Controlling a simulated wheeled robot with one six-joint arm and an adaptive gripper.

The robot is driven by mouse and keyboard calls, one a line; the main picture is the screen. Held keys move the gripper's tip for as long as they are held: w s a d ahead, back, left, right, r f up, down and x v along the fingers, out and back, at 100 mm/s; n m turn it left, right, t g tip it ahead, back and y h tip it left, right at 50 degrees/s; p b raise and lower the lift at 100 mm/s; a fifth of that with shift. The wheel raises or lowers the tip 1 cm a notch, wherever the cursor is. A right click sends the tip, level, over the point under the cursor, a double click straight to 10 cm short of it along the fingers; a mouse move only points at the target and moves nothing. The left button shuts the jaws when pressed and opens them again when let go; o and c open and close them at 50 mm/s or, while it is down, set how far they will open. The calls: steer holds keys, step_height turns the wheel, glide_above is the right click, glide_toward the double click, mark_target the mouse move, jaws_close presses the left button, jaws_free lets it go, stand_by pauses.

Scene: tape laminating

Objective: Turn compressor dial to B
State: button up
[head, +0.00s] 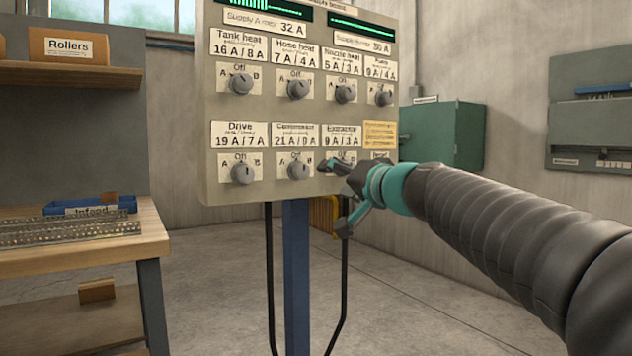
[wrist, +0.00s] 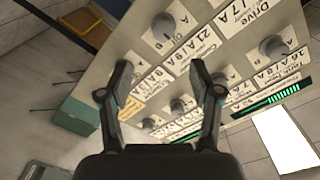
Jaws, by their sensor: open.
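The compressor dial (head: 299,169) is a round grey knob in the lower row of the beige panel (head: 225,190), under the "Compressor 21A/9A" label (head: 295,134). Its scale has A, Off and B; the pointer is too small to read surely. The dial also shows near the top of the wrist view (wrist: 163,26). My gripper (head: 337,197) is open and empty at the panel's lower right, just right of the compressor dial and in front of the extractor dial, partly hiding it. In the wrist view, the two spread fingers (wrist: 161,80) stand below the compressor dial, apart from it.
Other dials sit close by, such as the drive dial (head: 243,173) to the left and the nozzle heat dial (head: 345,94) above. A blue post (head: 296,270) and black cables run beneath the panel. A workbench (head: 130,245) stands left. The floor at right is clear.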

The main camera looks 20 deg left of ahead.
mark_target(304, 171)
steer(key=p+x, duration=0.1)
steer(key=x, duration=0.3)
steer(key=p+x, duration=0.2)
steer(key=x, duration=0.3)
steer(key=p+x, duration=0.1)
steer(key=x, duration=0.4)
steer(key=shift+w+a+r+p, duration=0.1)
steer(key=shift+a+r+p, duration=0.1)
steer(key=shift+r+p, duration=0.15)
steer(key=c, duration=1.1)
